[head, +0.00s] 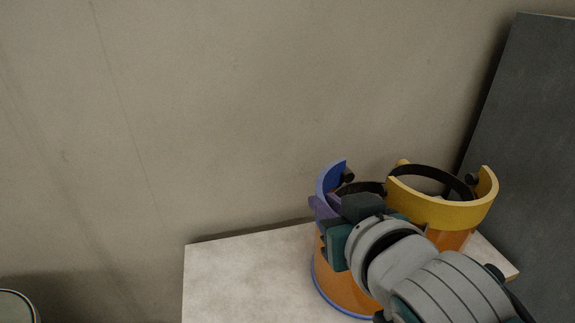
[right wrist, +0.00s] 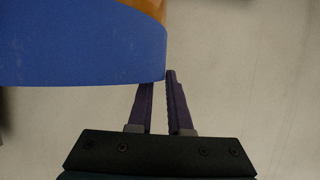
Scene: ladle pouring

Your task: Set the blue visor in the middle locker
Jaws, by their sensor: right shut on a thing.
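The blue visor (head: 325,180) is at the lower middle right of the head view, with a blue headband on top, an orange shield and a blue lower rim. It is upright; I cannot tell whether it touches the table. My right gripper (head: 319,206) is shut on the edge of its headband, and my arm hides much of it. In the right wrist view the blue band (right wrist: 80,48) fills the upper left, and the purple fingers (right wrist: 167,80) meet its right end. My left gripper is not in view. No locker shows.
A yellow visor (head: 440,211) with an orange shield stands just right of the blue one, partly behind my arm. The pale table (head: 235,275) is bare at its left. A dark grey panel (head: 530,140) leans at the right. A rounded object (head: 14,308) is cut off at lower left.

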